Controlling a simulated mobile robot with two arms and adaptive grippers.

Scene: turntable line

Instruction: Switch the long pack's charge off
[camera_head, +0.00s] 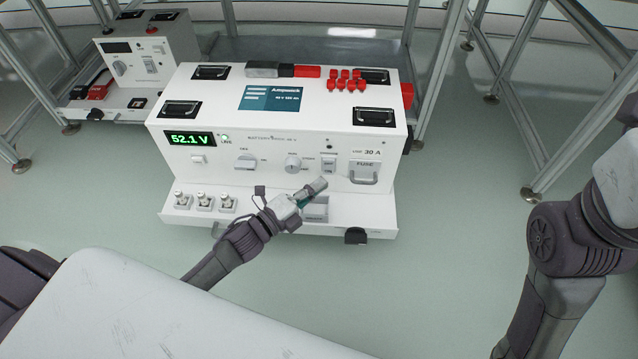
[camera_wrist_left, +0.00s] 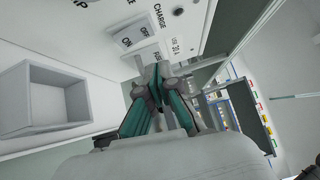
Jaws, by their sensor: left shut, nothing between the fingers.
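The long pack (camera_head: 275,130) is a wide white box on the floor; its display (camera_head: 190,139) reads 52.1 V beside a lit green lamp. The charge switch (camera_head: 329,165) is a white rocker on the right part of its front; in the left wrist view the rocker (camera_wrist_left: 140,32) carries OFF and ON marks near the word CHARGE. Which way it is pressed I cannot tell. My left gripper (camera_head: 318,186) is shut and empty just below the switch; in the left wrist view its fingertips (camera_wrist_left: 152,66) are close to the rocker. Contact is unclear. My right gripper is out of view.
A ledge below carries several small toggles (camera_head: 204,202) and an open bin (camera_head: 316,209). A smaller pack (camera_head: 150,60) stands behind left. Metal frame legs (camera_head: 430,80) surround the area.

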